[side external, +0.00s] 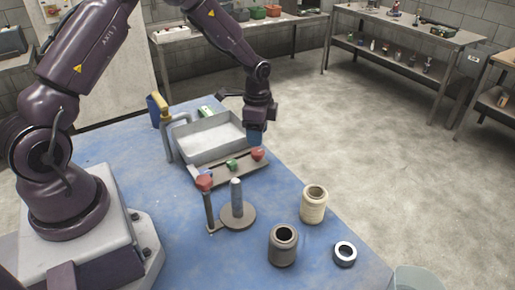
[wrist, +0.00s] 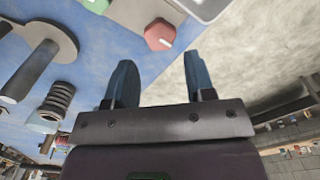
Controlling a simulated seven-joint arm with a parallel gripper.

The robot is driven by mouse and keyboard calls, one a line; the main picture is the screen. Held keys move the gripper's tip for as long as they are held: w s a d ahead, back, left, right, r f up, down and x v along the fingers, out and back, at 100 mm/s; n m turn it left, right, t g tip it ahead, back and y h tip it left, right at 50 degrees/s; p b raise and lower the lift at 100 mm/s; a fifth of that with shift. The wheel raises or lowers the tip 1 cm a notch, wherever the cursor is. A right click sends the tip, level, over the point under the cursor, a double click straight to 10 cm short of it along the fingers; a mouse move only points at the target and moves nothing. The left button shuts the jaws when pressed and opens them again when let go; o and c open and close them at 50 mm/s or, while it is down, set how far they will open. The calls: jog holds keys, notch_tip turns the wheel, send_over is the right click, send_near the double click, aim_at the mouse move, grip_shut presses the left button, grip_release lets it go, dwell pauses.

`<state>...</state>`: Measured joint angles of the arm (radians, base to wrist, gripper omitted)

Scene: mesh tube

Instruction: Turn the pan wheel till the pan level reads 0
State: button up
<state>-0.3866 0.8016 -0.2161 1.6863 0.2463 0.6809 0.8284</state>
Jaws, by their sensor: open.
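A shallow grey pan (side external: 185,155) sits on the blue table in the side external view. A grey-brown strip (side external: 212,177) along its front carries a green knob (side external: 232,165) and a red faceted knob (side external: 257,155). The red knob (wrist: 158,35) and part of the green one (wrist: 95,4) also show in the wrist view. I cannot tell which knob is the pan wheel, and no level reading is legible. My gripper (side external: 255,138) is above the table's right edge, close to the red knob. Its blue fingers (wrist: 160,80) are apart, with nothing between them.
A red-topped post (side external: 205,184) and a round base with an upright grey post (side external: 237,212) stand in front. A cream jar (side external: 313,205), dark jar (side external: 283,246) and ring (side external: 344,253) are nearer the front. A yellow-topped pipe (side external: 163,115) stands left of the pan.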

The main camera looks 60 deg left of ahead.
aim_at(257, 151)
notch_tip(257, 151, down, 6)
jog(key=shift+r, duration=0.15)
jog(key=c, duration=0.7)
